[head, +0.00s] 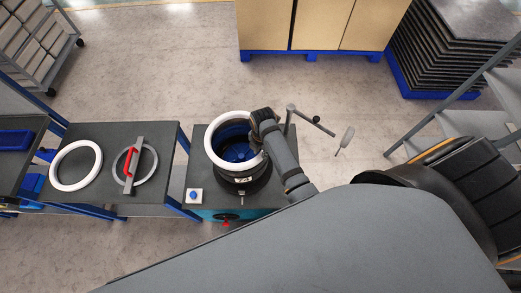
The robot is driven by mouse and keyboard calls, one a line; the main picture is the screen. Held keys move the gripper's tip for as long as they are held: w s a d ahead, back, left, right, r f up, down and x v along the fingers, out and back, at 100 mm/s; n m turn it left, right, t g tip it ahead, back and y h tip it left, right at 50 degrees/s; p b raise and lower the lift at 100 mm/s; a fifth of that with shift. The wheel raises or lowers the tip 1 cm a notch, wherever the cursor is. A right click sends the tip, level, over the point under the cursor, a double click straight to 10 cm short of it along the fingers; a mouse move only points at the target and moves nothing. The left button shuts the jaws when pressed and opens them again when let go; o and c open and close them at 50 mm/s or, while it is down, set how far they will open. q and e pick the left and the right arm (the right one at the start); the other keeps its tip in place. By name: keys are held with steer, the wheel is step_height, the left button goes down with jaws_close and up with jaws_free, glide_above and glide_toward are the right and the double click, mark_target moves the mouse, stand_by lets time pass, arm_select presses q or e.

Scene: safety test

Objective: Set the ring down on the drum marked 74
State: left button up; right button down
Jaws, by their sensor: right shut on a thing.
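A white ring (213,127) is held in my right gripper (262,136), which is shut on the ring's right side. The ring is over the open mouth of the dark drum marked 74 (242,181), and the blue inside of the drum shows through it. The ring appears shifted toward the back and left of the drum's body. I cannot tell from this view whether the ring touches the drum's rim or hangs above it. My left gripper is not in view.
The drum stands on a dark-topped stand with a blue button box (194,196) at its front left. A second white ring (57,181) and a grey ring with a red handle (130,167) lie on the left table (107,137). A cranked lever (311,119) stands right of my gripper.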

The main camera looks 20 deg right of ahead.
stand_by(0.3)
steer(key=c, duration=1.1)
jaws_free()
